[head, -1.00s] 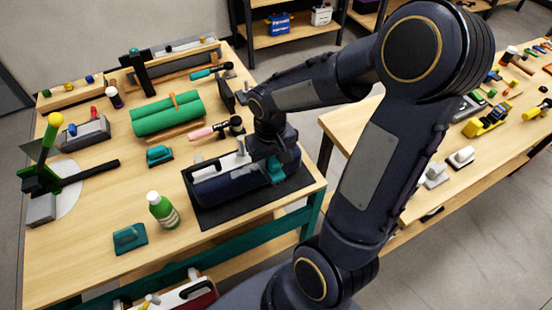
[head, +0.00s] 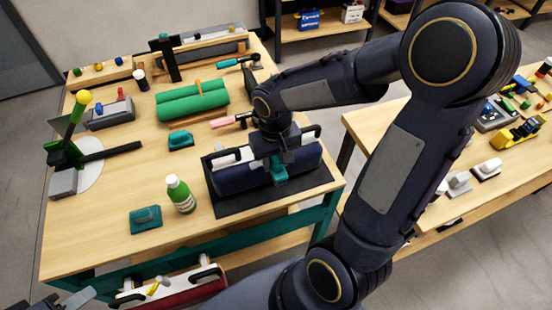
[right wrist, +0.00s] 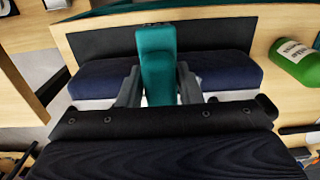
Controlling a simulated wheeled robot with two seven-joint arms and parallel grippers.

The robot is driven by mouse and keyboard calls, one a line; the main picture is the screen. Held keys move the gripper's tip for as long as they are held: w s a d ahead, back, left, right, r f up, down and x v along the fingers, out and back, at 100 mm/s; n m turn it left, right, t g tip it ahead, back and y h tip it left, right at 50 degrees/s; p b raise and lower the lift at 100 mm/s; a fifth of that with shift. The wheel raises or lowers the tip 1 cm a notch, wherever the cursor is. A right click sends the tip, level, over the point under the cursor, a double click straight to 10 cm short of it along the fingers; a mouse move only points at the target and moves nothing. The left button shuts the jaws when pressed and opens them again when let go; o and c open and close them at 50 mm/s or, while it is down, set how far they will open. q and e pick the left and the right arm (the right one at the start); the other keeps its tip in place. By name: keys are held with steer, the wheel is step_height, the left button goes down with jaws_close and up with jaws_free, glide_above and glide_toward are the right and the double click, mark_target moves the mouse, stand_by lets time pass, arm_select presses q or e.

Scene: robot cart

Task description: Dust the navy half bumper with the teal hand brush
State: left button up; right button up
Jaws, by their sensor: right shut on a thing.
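The navy half bumper (head: 235,181) lies on a black mat (head: 228,207) at the front right of the wooden table. Black handles and light parts show behind it. My right gripper (head: 277,162) is over its middle, shut on the teal hand brush (head: 279,174). In the right wrist view the brush (right wrist: 157,60) stands between the two fingers, in front of the navy bumper (right wrist: 222,74). The brush's lower end is hidden, so I cannot tell whether it touches. A grey and dark piece, seemingly my left gripper (head: 62,301), is cut off at the bottom left; its jaws are unclear.
A green-and-white bottle (head: 181,195) and a teal block (head: 145,218) stand left of the mat. Another teal piece (head: 180,140) and a green roll (head: 192,100) lie farther back. A second table (head: 420,120) is at the right.

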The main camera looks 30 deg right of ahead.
steer(key=shift+f+b, duration=0.5)
steer(key=shift+f, duration=0.1)
stand_by(1.1)
steer(key=shift+a, duration=0.1)
stand_by(0.5)
steer(key=shift+w+a+b, duration=0.2)
steer(key=shift+w+a, duration=0.1)
steer(key=shift+a, duration=0.8)
steer(key=shift+w+a+b, duration=0.2)
steer(key=shift+w+a, duration=0.05)
steer(key=shift+a, duration=0.8)
steer(key=shift+w+a, duration=0.15)
steer(key=shift+a, duration=0.4)
steer(key=shift+s+d, duration=0.2)
steer(key=shift+d, duration=0.55)
steer(key=shift+s+d, duration=0.15)
steer(key=shift+d, duration=0.55)
steer(key=shift+s+d, duration=0.2)
steer(key=shift+d, duration=0.55)
